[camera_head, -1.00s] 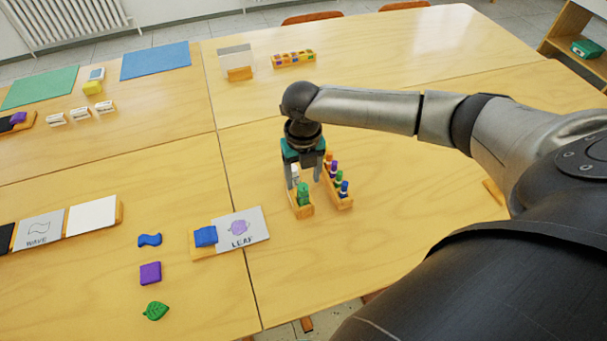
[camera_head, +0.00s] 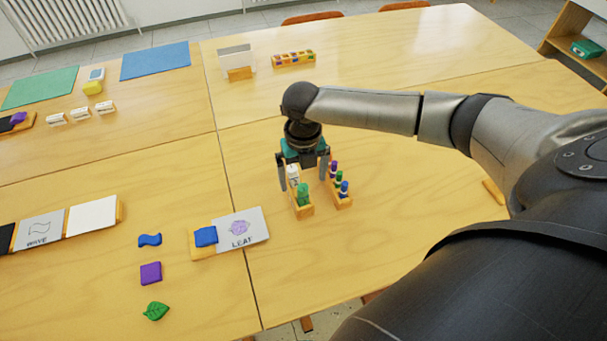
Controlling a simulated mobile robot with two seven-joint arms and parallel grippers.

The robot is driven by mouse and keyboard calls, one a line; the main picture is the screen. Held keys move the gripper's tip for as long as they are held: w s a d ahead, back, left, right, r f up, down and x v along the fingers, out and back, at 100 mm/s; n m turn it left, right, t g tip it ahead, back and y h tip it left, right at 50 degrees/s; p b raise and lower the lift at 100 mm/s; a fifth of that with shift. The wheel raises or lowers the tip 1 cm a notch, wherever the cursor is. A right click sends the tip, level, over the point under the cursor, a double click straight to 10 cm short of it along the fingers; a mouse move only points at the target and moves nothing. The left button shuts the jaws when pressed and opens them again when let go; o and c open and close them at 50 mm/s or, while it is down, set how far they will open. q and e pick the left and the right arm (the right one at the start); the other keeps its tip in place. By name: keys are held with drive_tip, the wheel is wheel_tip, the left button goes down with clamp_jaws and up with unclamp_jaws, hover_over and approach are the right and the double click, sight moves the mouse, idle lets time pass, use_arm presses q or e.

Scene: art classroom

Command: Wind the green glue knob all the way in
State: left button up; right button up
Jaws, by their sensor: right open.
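A green knob (camera_head: 303,190) shows at the near end of a small wooden holder (camera_head: 304,212) right of the table's centre seam. A white piece (camera_head: 292,172) stands just behind it in the same holder. My right gripper (camera_head: 302,186) points down over this holder with its fingers spread wide, one on each side. Its right finger lies between the holder and the neighbouring rack. Whether a finger touches the knob cannot be told. My left gripper is not in view.
A wooden rack (camera_head: 344,204) with several purple, green and blue pieces stands close on the right. A LEAF card (camera_head: 240,230) with a blue block (camera_head: 206,236) lies to the left. A green leaf (camera_head: 156,311) lies nearer.

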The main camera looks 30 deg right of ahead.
drive_tip(key=shift+r+m+p, duration=0.1)
drive_tip(key=shift+m+p, duration=1.4)
drive_tip(key=shift+m, duration=0.1)
drive_tip(key=shift+m+p, duration=1.05)
drive_tip(key=shift+m, duration=0.15)
drive_tip(key=shift+m+p, duration=0.35)
drive_tip(key=shift+m, duration=0.25)
drive_tip(key=shift+f+b, duration=0.8)
drive_tip(key=shift+f, duration=0.45)
drive_tip(key=shift+c, duration=0.2)
drive_tip(key=c, duration=1.4)
